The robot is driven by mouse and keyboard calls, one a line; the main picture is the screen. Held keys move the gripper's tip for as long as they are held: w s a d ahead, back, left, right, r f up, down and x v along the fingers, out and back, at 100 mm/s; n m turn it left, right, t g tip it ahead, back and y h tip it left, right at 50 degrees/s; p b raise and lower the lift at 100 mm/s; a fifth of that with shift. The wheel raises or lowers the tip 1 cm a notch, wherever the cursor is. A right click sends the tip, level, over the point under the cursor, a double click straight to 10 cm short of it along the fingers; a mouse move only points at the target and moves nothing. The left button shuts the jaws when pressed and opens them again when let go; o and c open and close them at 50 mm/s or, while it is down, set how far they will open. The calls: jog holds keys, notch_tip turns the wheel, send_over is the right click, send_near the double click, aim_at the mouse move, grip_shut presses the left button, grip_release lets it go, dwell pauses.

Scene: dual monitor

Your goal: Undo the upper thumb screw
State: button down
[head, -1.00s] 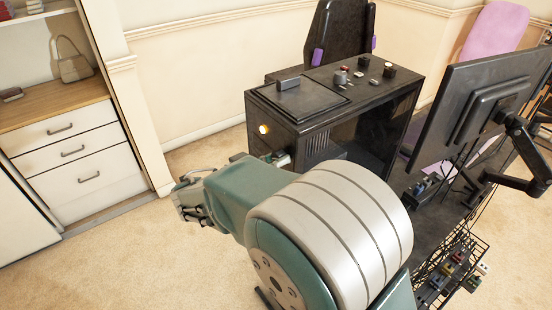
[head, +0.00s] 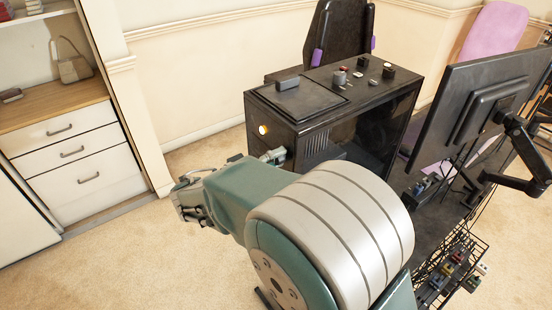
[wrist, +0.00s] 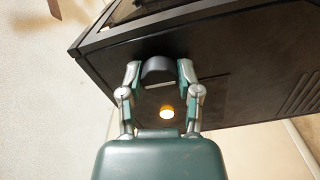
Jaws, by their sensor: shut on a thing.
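In the wrist view a dark grey, rounded thumb screw (wrist: 157,70) stands at the face of the black case (wrist: 225,68). My gripper (wrist: 158,74) is shut on it, with one finger on each side. The fingers hide its edges. In the head view my gripper (head: 275,156) is at the left side of the black case (head: 330,125), below a glowing yellow-orange light (head: 263,129); there the screw itself cannot be made out. I cannot make out a second thumb screw in either view.
The case top carries a dark flat panel (head: 305,101) and several knobs. A monitor (head: 475,100) on an arm stands to the right, above a wire basket (head: 450,270). A white drawer cabinet (head: 75,150) is at the left. Carpet between is clear.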

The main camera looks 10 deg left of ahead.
jog(key=n, duration=0.6)
jog(key=shift+a, duration=0.1)
jog(key=shift+f+n, duration=0.1)
jog(key=shift+n, duration=0.3)
jog(key=shift+c, duration=1.5)
grip_release()
jog(key=shift+w, duration=0.1)
jog(key=shift+a, duration=0.15)
jog(key=v, duration=1.2)
jog(key=shift+f, duration=0.1)
